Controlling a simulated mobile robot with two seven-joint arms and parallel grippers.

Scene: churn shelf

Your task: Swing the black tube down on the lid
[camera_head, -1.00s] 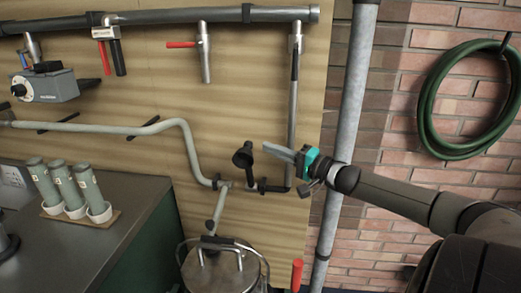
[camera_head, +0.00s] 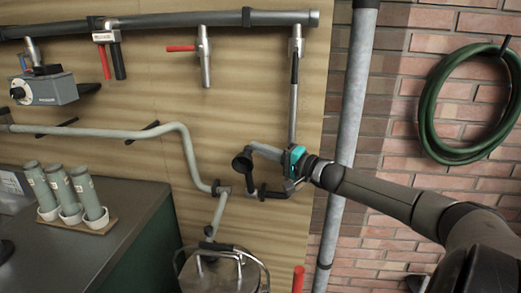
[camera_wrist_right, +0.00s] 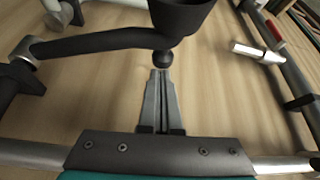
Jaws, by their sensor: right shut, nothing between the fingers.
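The black tube (camera_wrist_right: 105,40) ends in a dark, flared cup (camera_head: 242,162) that points up in front of the wood panel. Its arm joins the pipework at the right. The metal lid (camera_head: 222,272) sits on the churn below it, partly cut off by the bottom edge. My right gripper (camera_head: 255,149) is shut and empty, with its fingertips close beside the cup. In the right wrist view, the closed fingers (camera_wrist_right: 161,75) point at a small black ball under the cup. I cannot tell whether they touch it. My left gripper is not in view.
A grey pipe (camera_head: 187,150) runs along the panel to the left. A vertical pipe (camera_head: 346,120) stands right of the panel, behind my right arm. Three green-grey tubes (camera_head: 58,190) stand in white cups on the counter. A red handle (camera_head: 298,279) is at the lower right.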

